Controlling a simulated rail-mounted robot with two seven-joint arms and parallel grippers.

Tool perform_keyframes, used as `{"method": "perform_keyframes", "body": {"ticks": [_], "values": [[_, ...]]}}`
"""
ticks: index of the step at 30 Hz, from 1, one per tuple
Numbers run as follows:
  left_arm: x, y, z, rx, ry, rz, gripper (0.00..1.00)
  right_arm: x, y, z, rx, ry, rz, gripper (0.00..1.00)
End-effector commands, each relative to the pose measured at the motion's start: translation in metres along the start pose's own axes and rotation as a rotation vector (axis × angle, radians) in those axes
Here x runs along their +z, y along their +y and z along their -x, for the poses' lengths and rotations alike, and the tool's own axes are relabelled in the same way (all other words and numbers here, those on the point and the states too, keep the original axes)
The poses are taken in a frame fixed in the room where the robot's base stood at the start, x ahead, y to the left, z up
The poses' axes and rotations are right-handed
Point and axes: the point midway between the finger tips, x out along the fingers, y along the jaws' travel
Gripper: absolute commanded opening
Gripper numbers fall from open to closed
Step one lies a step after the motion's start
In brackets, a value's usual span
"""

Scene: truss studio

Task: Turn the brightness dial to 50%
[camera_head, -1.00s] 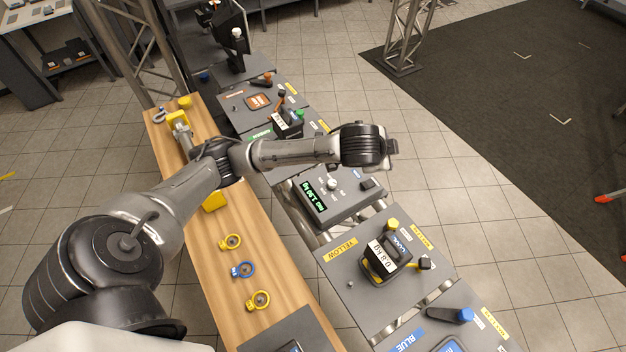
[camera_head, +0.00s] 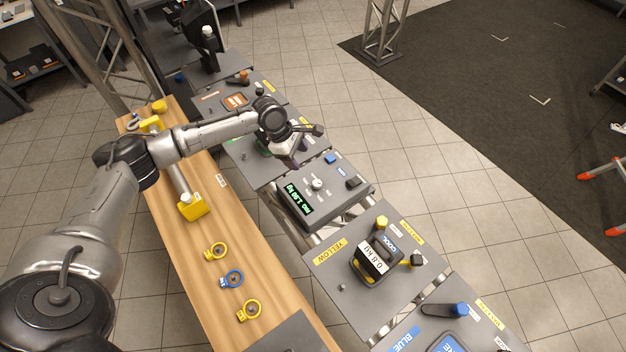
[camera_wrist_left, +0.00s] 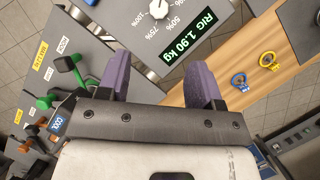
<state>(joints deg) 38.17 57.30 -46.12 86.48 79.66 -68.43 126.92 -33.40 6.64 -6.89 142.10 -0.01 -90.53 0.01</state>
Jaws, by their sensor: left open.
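The brightness dial (camera_head: 317,184) is a small white knob on a grey console (camera_head: 342,205) with a green-lit display (camera_head: 298,200). In the left wrist view the dial (camera_wrist_left: 159,9) is at the top edge, partly cut off, with 50%, 75% and 100% marks beside it. The display (camera_wrist_left: 190,47) reads RIG 1.90 kg. Which mark the dial points at is not clear. My left gripper (camera_head: 298,155) is apart from the dial, above the far side of the console. Its purple fingers (camera_wrist_left: 160,76) are open with nothing between them. My right gripper is not seen.
A yellow-labelled panel (camera_head: 340,287) with a black lamp unit (camera_head: 371,260) stands in front of the console. Green and orange (camera_head: 235,101) stations lie behind. A wooden bench (camera_head: 187,240) with yellow and blue rings runs along the left.

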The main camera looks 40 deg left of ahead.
Motion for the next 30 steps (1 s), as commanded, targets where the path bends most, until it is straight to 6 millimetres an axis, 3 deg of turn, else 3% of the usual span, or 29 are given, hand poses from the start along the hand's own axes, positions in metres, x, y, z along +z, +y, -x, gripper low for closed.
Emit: {"method": "perform_keyframes", "body": {"ticks": [6, 11, 30], "values": [[0.001, 0.001, -0.001, 0.005, -0.003, 0.185, 0.59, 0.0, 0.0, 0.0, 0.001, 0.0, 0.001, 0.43], [0.001, 0.001, -0.01, 0.004, -0.004, 0.219, 0.59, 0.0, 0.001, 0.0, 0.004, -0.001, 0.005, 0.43], [0.001, 0.001, -0.117, 0.004, -0.001, 0.216, 0.59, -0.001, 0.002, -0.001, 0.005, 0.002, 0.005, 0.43]]}}
